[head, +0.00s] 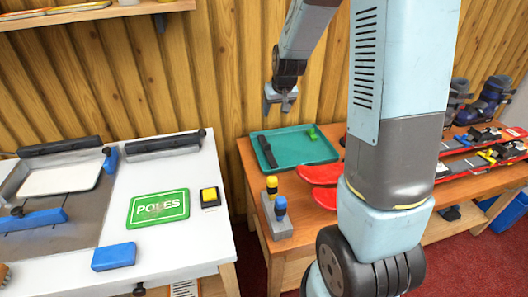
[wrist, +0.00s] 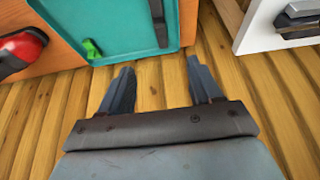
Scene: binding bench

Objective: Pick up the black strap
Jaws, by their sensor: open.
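The black strap (head: 267,151) lies on the left part of a green tray (head: 298,142) on the wooden bench. In the wrist view the strap (wrist: 158,22) shows near the right side of the tray (wrist: 118,22), with its far end cut off by the frame edge. My gripper (head: 281,99) hangs above and behind the tray, in front of the wood-panelled wall. In the wrist view my gripper (wrist: 160,82) has its two fingers spread wide with nothing between them. The strap lies ahead of the fingertips, apart from them.
A small green piece (head: 312,134) shares the tray. A grey block with yellow and blue knobs (head: 280,217) stands in front of it. Red skis (head: 322,174) lie to the right, partly behind my arm. A white bench (head: 185,256) stands left, across a gap.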

